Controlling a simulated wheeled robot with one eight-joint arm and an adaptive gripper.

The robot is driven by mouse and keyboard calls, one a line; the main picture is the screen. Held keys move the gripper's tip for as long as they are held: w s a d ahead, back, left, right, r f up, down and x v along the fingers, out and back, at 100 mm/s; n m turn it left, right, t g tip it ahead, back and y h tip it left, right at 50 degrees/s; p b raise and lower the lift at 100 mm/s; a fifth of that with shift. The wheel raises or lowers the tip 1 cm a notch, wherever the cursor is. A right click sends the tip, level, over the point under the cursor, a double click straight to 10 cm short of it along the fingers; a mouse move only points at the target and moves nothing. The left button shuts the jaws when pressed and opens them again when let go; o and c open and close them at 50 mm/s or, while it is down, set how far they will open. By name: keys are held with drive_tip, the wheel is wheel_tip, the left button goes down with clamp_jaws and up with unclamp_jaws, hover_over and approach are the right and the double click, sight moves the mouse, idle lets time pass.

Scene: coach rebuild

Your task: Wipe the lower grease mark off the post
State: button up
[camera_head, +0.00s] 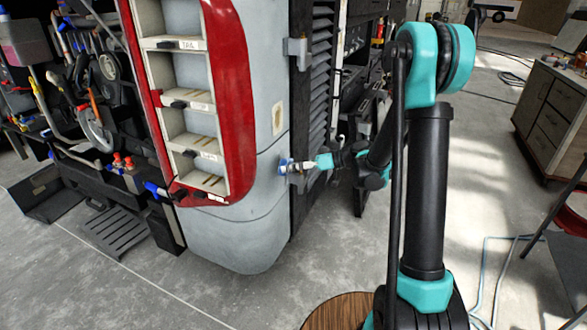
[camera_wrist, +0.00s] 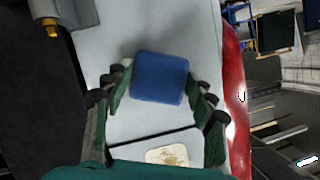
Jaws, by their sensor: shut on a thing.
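The post is the pale grey rounded corner (camera_head: 265,215) of the coach, also filling the middle of the wrist view (camera_wrist: 205,40). My gripper (camera_head: 293,167) is shut on a blue sponge (camera_head: 284,166), at the post's right side below a seam. In the wrist view the sponge (camera_wrist: 160,77) sits between my fingertips, against or very close to the post; I cannot tell if it touches. A beige patch with brownish specks (camera_head: 277,118) is on the post above the seam; it shows at the bottom of the wrist view (camera_wrist: 167,157). No lower mark is visible; the sponge may cover it.
A red frame with open shelves (camera_head: 240,100) borders the post on the left. A dark louvred panel (camera_head: 318,90) and a grey hinge bracket (camera_head: 297,50) lie on the right. A tool rack (camera_head: 90,90) stands far left. A wooden round top (camera_head: 335,312) is below.

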drive_tip(key=shift+w+a, duration=0.2)
drive_tip(key=shift+a, duration=0.3)
drive_tip(key=shift+w+a, duration=0.15)
drive_tip(key=shift+a, duration=0.35)
idle(0.4)
drive_tip(key=shift+d+r, duration=0.15)
drive_tip(key=shift+r, duration=1.8)
drive_tip(key=shift+a+f, duration=0.2)
drive_tip(key=shift+f, duration=0.8)
drive_tip(key=shift+a+f, duration=0.1)
drive_tip(key=shift+f, duration=0.85)
drive_tip(key=shift+c, duration=0.9)
